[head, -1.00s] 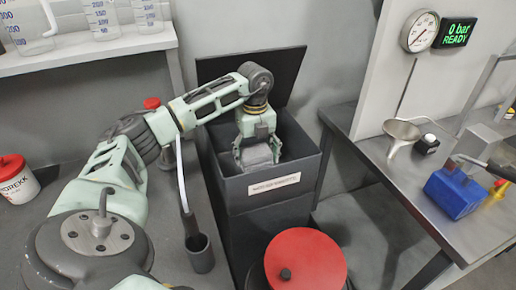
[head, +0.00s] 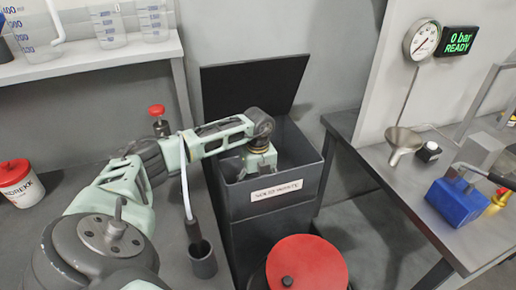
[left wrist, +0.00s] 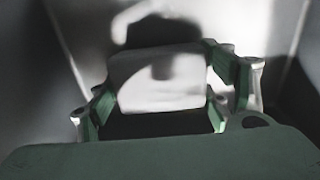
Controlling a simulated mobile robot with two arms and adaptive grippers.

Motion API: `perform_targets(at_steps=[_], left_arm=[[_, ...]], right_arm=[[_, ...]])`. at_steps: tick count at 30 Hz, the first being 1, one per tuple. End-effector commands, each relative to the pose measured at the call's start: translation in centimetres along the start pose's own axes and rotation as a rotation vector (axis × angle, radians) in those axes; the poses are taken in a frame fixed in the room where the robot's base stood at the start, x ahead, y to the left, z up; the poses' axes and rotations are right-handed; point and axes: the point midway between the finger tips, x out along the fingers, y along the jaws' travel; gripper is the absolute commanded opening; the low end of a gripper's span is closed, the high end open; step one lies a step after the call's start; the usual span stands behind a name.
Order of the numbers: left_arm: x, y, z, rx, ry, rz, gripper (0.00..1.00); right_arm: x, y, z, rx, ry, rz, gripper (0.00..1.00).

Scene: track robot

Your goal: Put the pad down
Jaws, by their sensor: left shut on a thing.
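My left gripper (left wrist: 160,100) reaches down into the open dark grey bin (head: 266,203), inside its front left part. In the left wrist view its green fingers stand on both sides of a pale, rounded rectangular pad (left wrist: 160,80), and they are shut on it. The bin's inner walls surround the pad in that view. I cannot tell whether the pad touches the bin's floor. In the head view the bin's front wall and my wrist hide most of the fingers and the pad. My right gripper is not in view.
The bin's lid (head: 255,82) stands open behind it. A red round lid (head: 305,262) sits in front. A workbench (head: 400,185) at right bears a funnel (head: 402,142) and a blue block (head: 454,201). A grey cup (head: 202,260) stands left of the bin.

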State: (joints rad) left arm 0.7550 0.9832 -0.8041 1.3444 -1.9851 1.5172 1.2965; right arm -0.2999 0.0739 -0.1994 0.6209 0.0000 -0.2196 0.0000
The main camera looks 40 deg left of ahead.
Motion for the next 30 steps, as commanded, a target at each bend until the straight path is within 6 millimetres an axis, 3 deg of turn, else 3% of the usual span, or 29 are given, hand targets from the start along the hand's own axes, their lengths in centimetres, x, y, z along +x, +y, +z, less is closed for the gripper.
perform_targets(at_steps=[5,6,12,23,26,30], left_arm=[[0.4,0.0,0.0,0.000,0.000,0.000,0.49],[0.3,0.0,0.0,0.000,0.000,-0.001,0.76],[0.3,0.0,0.0,0.000,0.000,0.000,0.92],[0.0,0.0,0.0,0.000,0.000,-0.001,0.92],[-0.8,-0.1,0.1,0.000,-0.002,-0.003,0.92],[-3.3,-0.1,0.1,0.000,-0.003,-0.005,0.92]], right_arm=[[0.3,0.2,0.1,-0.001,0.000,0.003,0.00],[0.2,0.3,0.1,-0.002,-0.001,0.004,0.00],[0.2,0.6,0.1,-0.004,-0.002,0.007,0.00],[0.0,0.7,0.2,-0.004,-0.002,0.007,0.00],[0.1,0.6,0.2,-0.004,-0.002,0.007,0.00],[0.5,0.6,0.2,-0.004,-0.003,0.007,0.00]])
